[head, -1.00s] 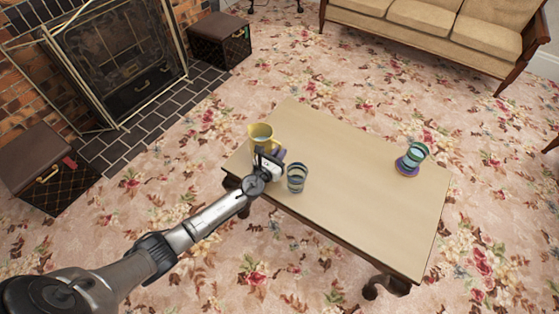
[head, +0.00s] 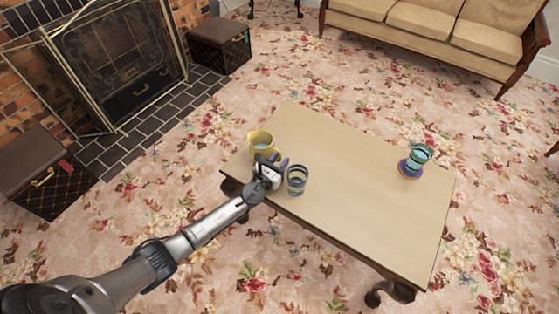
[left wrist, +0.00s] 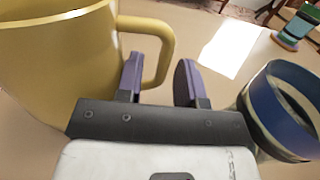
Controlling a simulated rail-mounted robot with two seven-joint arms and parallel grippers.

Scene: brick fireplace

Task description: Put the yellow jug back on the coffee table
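The yellow jug (head: 261,144) stands upright on the left end of the coffee table (head: 350,190). My left gripper (head: 278,161) is open beside it, with its two purple fingers apart. In the left wrist view, the jug (left wrist: 55,65) fills the left side. Its handle reaches between the spread fingers (left wrist: 160,82), with a gap to the right finger. I cannot tell if the left finger touches the handle. My right gripper is not in view.
A striped glass (head: 298,180) stands close to the right of my left gripper; its rim shows in the left wrist view (left wrist: 285,110). A banded cup (head: 420,155) on a purple base stands at the table's far right. The table's middle is clear.

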